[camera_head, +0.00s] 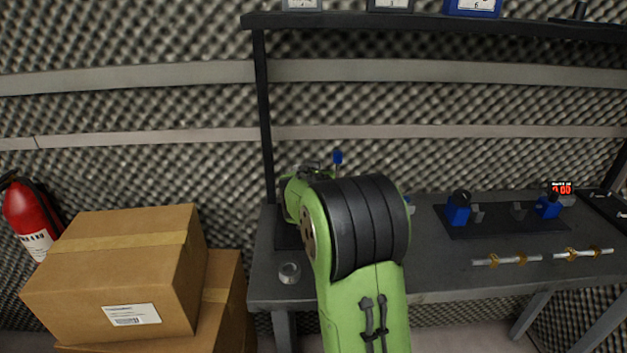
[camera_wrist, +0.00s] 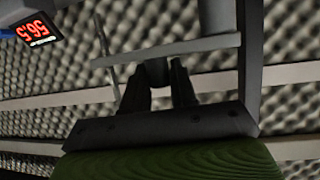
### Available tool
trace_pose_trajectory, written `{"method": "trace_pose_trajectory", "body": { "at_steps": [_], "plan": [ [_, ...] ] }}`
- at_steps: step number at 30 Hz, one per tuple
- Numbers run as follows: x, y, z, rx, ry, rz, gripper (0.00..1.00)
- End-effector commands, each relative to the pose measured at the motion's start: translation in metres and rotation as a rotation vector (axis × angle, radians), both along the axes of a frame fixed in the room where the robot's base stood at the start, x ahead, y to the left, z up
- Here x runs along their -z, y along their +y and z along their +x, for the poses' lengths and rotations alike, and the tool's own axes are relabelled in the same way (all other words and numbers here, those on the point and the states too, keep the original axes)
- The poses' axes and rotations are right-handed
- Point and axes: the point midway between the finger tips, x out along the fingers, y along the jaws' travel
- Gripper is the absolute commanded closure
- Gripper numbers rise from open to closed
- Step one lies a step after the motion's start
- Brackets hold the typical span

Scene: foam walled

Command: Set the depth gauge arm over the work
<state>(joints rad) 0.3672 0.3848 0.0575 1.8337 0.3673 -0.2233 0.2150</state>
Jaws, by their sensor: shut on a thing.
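The depth gauge arm (camera_wrist: 205,47) is a grey bar running across the upper middle of the wrist view. A thin rod (camera_wrist: 107,60) crosses its left end, and a thicker grey post (camera_wrist: 215,18) stands at its right. My gripper (camera_wrist: 157,75) has its two dark fingers closed around a short dark piece just below the bar. The gauge's red digital readout (camera_wrist: 38,30) is at upper left, seen inverted. In the head view, my green arm hides most of the gauge and my fingers; a small blue part (camera_head: 337,157) shows above. The work under the gauge cannot be made out.
The dark bench (camera_head: 440,275) carries another fixture plate (camera_head: 505,222) with blue blocks, a red display (camera_head: 562,188) and two metal shafts (camera_head: 507,260). A round metal piece (camera_head: 289,272) lies near the bench's left front corner. Cardboard boxes (camera_head: 125,265) stand left of the bench.

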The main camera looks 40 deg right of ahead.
Motion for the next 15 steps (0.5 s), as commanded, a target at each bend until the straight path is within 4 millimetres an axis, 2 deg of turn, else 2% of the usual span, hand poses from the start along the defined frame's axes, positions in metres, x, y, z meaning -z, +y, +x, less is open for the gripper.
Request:
{"method": "trace_pose_trajectory", "body": {
  "at_steps": [6,15],
  "plan": [
    [0.0011,0.0024,-0.0014,0.100,0.000,0.000,1.00],
    [0.0012,0.0026,-0.0031,0.157,0.003,0.002,1.00]
  ]
}}
